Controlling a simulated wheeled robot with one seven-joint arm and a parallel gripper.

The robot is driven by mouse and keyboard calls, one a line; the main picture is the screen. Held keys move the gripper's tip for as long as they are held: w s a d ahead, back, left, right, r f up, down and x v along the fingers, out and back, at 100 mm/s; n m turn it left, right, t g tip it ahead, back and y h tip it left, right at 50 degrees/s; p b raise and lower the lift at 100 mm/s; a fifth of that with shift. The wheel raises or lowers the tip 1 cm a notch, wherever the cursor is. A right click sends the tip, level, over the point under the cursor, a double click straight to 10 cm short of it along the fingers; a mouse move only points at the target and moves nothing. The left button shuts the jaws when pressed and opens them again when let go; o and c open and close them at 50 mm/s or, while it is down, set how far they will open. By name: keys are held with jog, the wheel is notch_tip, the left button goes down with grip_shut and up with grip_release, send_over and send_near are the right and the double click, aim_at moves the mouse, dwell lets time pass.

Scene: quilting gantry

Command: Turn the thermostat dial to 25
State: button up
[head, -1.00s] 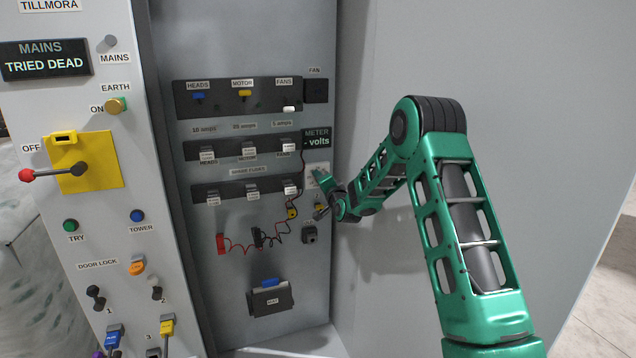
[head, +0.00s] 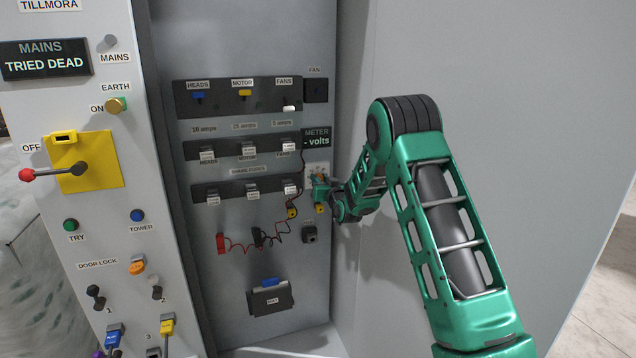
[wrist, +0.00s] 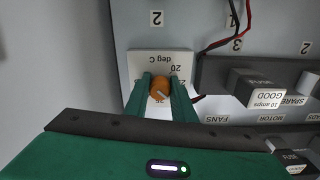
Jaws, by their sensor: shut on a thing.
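The thermostat dial is a small orange knob (wrist: 159,89) on a white plate (wrist: 147,65) marked "deg C". In the wrist view the plate is upside down. A "20" shows beside the dial, and another number is partly hidden by a finger. A pale mark shows on the knob, but I cannot tell which number it points to. My gripper (wrist: 160,95) is shut on the dial, with one green finger on each side. In the head view my gripper (head: 318,184) is at the white plate under the meter display and covers most of it.
The black meter display (head: 317,138) reads "- volts" just above. Fuse holders (head: 247,190) stand in rows to the left. Red and black leads (head: 268,236) hang below left. A grey side wall (head: 352,90) is close on the right.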

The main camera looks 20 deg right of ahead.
jog(key=n, duration=0.4)
jog(key=shift+a+f+n, duration=0.15)
jog(key=shift+f+n, duration=0.15)
jog(key=shift+f, duration=0.1)
jog(key=shift+n, duration=1.9)
jog(key=o, duration=1.1)
jog(key=shift+c, duration=0.2)
jog(key=shift+r, duration=0.2)
jog(key=s, duration=1)
jog(key=shift+s, duration=0.3)
